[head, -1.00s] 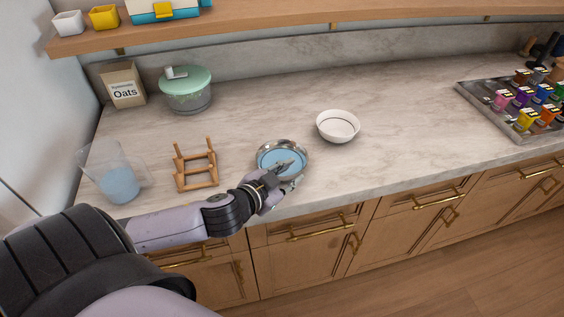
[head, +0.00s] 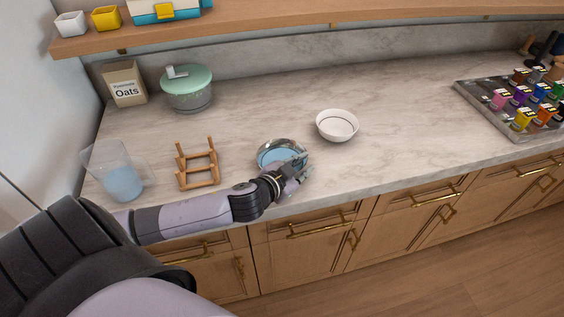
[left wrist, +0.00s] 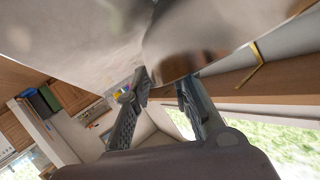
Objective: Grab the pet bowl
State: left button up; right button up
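The pet bowl (head: 272,154) is a shiny metal bowl with a light blue inside, near the counter's front edge. My left gripper (head: 302,165) is at its front right side and covers part of its rim. In the left wrist view the bowl's metal side (left wrist: 185,45) fills the upper middle, close to the fingertips. The two fingers (left wrist: 163,82) stand apart with a gap between them, and the bowl's edge reaches to this gap. I cannot tell whether they touch it. My right gripper is not in view.
A white bowl (head: 337,125) stands behind right. A wooden rack (head: 199,184) and a clear pitcher (head: 122,180) are left. A lidded container (head: 188,90) and oats box (head: 125,84) stand behind. A tray of colored jars (head: 480,99) is far right. The counter's right middle is clear.

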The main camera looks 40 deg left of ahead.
pick_arm(q)
grip_shut()
dwell(0.6)
